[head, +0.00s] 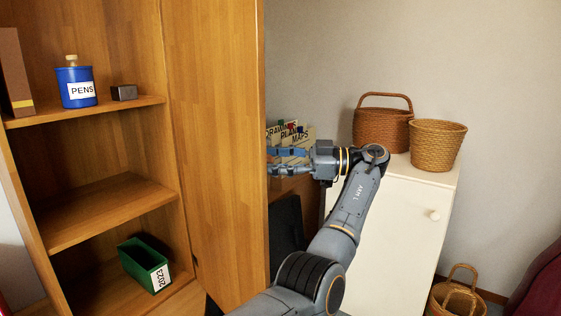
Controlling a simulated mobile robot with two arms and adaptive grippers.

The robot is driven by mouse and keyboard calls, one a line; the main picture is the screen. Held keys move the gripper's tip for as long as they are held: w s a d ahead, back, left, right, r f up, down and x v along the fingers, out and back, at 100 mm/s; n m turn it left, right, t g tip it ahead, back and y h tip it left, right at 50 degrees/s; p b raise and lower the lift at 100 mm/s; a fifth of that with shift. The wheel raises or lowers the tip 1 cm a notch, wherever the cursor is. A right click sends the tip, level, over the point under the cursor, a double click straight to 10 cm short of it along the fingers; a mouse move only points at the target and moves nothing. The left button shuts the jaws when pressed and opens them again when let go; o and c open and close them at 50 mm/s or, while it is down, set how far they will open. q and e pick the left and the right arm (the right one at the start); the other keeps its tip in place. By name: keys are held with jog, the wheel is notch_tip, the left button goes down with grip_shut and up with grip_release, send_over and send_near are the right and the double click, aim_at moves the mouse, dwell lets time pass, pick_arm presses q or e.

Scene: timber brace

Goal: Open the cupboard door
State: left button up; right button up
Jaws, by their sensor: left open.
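The wooden cupboard (108,214) stands at the left of the head view, with its shelves exposed. Its tall wooden door (215,150) stands swung out from the shelves, its free edge toward the middle of the view. My left gripper (272,161) is open, with its fingers pointing left at that free edge. The fingertips appear beside the edge; I cannot tell whether they touch the door. Nothing shows between the fingers. My right gripper is not in view.
The shelves hold a blue PENS jar (76,87), a small dark box (124,92) and a green 2023 box (145,265). Behind my left arm stands a white cabinet (398,240) with two baskets (383,130) (437,145) on top. Labelled folders (292,136) stand behind the gripper.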

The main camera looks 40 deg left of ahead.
pick_arm(q)
jog(key=shift+o, duration=0.2)
jog(key=shift+x, duration=0.75)
jog(key=shift+w+f, duration=0.15)
jog(key=shift+w, duration=0.05)
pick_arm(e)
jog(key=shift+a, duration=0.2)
pick_arm(q)
jog(key=shift+w, duration=0.1)
jog(key=shift+d, duration=0.1)
notch_tip(320, 180, up, 9)
jog(key=shift+d+r, duration=0.1)
jog(key=shift+r, duration=0.45)
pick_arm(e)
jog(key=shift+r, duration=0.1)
